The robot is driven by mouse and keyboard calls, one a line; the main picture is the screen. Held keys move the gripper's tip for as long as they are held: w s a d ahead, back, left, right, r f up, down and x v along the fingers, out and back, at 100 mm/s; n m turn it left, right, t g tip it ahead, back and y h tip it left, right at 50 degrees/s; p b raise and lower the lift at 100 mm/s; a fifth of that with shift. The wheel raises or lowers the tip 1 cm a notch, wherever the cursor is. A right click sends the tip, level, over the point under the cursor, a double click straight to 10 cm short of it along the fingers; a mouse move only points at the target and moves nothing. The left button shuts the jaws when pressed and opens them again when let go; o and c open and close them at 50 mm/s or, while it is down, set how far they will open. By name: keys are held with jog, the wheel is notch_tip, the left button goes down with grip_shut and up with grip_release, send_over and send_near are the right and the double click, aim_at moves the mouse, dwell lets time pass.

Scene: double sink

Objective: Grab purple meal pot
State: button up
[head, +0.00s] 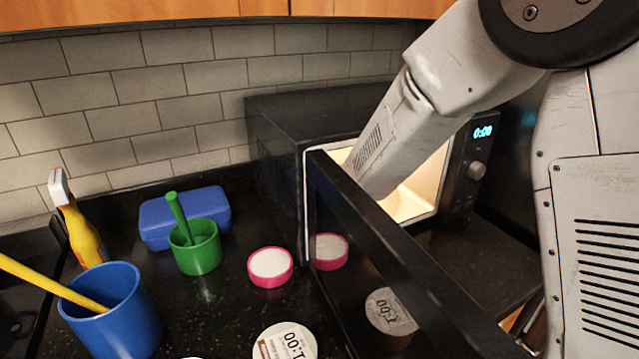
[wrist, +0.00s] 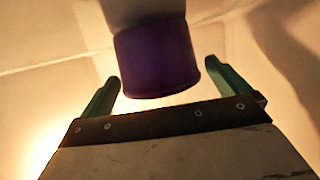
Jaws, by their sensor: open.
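The purple meal pot (wrist: 157,58) shows in the wrist view, at the top middle, inside the lit microwave (head: 300,105). It has a dark purple body with a paler part above it at the picture's top edge. My gripper (wrist: 160,82) is open, with one green finger to the left of the pot and one to the right. The pot lies between or just beyond the fingertips; I cannot tell whether either finger touches it. In the head view my arm reaches into the microwave and hides the gripper and the pot.
The microwave's open door (head: 400,265) stands out toward the front. On the dark counter are a pink-rimmed pot (head: 270,268), a white-lidded pot (head: 284,343), a green mortar (head: 196,248), a blue box (head: 160,222), a blue cup (head: 118,322) and a yellow spray bottle (head: 82,238).

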jog(key=shift+r, duration=0.1)
jog(key=c, duration=1.3)
